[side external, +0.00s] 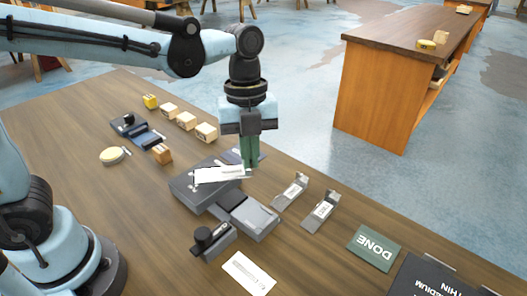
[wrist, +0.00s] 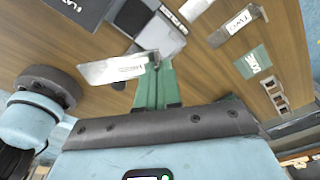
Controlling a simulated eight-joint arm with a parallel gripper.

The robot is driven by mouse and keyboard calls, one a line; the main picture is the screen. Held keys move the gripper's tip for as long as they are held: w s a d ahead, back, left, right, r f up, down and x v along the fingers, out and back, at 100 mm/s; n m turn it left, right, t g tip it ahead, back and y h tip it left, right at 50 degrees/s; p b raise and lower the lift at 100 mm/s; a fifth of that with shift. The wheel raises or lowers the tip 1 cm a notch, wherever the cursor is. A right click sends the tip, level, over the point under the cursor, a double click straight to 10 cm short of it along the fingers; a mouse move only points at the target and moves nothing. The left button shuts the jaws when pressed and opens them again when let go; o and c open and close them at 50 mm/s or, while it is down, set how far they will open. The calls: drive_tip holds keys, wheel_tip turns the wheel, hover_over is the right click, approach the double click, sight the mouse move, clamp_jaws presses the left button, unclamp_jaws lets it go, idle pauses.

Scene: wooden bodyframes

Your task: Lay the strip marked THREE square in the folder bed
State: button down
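My gripper (side external: 249,165) has green fingers shut on a thin pale metal strip (side external: 219,174). The strip juts out to the left from the fingertips, and its printed word is too small to read surely. In the wrist view, the fingertips (wrist: 155,58) grip the right end of the strip (wrist: 112,68). A dark grey folder (side external: 190,195) lies beneath the held strip, with a lighter grey bed (side external: 248,214) at its front right. The bed also shows in the wrist view (wrist: 162,38), beyond the fingertips. The strip looks raised above the folder; contact is not visible.
Two bent metal pieces with labels (side external: 291,190) (side external: 322,210) stand right of the folder. A green DONE mat (side external: 373,248), a dark gauge board (side external: 430,279) and a white card (side external: 248,273) lie nearer the front. Wooden blocks (side external: 186,120) stand behind.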

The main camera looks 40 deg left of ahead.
drive_tip(key=shift+s+d+f+m+g+y, duration=0.1)
drive_tip(key=shift+s+d+f+m+y, duration=0.15)
drive_tip(key=shift+d+f+m, duration=0.95)
drive_tip(key=shift+s+d+f+m+g+y, duration=0.1)
drive_tip(key=shift+s+d+f+m+y, duration=0.2)
drive_tip(key=shift+f+m, duration=1.75)
drive_tip(key=shift+s+d+f+m+g+y, duration=0.15)
drive_tip(key=shift+d+f+m, duration=0.85)
drive_tip(key=shift+m, duration=1.05)
drive_tip(key=shift+a+f, duration=0.15)
drive_tip(key=shift+f, duration=0.6)
drive_tip(key=c, duration=1.2)
unclamp_jaws()
drive_tip(key=shift+c, duration=0.2)
wheel_tip(320, 180, up, 12)
drive_tip(key=w, duration=0.1)
drive_tip(key=shift+w, duration=0.2)
